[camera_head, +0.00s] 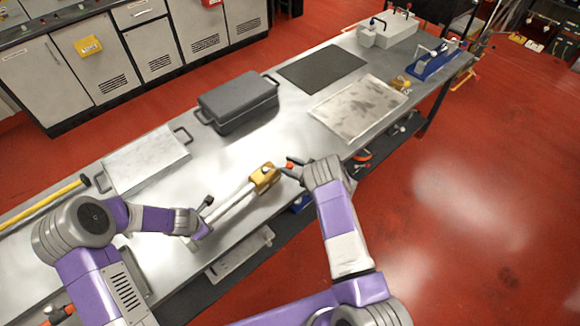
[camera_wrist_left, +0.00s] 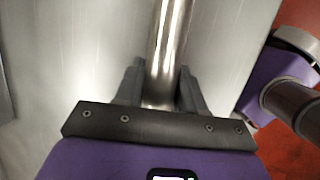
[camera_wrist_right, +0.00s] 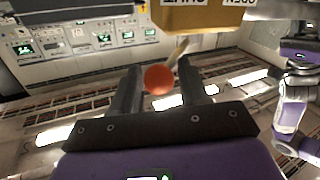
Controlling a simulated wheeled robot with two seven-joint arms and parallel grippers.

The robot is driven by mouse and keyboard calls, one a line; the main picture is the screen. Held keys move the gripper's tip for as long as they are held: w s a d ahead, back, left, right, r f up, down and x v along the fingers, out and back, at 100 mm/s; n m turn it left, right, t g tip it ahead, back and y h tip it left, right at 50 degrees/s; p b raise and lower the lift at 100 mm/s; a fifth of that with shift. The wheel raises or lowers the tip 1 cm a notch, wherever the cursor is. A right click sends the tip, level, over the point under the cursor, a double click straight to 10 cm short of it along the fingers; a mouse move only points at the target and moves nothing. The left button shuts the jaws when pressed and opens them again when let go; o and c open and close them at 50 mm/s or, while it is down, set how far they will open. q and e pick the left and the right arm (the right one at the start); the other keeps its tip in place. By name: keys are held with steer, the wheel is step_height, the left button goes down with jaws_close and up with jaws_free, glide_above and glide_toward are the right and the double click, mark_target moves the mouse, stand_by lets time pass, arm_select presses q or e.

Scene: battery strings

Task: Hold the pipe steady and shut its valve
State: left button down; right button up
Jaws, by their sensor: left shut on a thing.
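The pipe (camera_head: 232,206) is a shiny metal tube lying over the steel bench, with a yellow valve body (camera_head: 263,178) at its far end. My left gripper (camera_head: 203,217) is shut on the pipe near its near end; in the left wrist view the pipe (camera_wrist_left: 168,40) runs between the fingers. The valve's lever ends in an orange-red ball knob (camera_wrist_right: 158,80). My right gripper (camera_wrist_right: 162,85) is open, with the knob between its fingers, nearer the left one. The yellow valve body (camera_wrist_right: 203,16) shows above it with partly cut-off lettering.
A dark grey lidded box (camera_head: 236,104), a pale metal case (camera_head: 146,162) and a worn light plate (camera_head: 358,108) lie on the bench (camera_head: 290,125). A black mat (camera_head: 322,69) lies farther back. A yellow-handled tool (camera_head: 45,203) is at the left.

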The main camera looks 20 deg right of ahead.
steer(key=o, duration=0.4)
steer(key=shift+w+d+r, duration=0.1)
steer(key=shift+d, duration=0.2)
steer(key=shift+c, duration=0.2)
steer(key=shift+a, duration=0.15)
steer(key=v, duration=1.2)
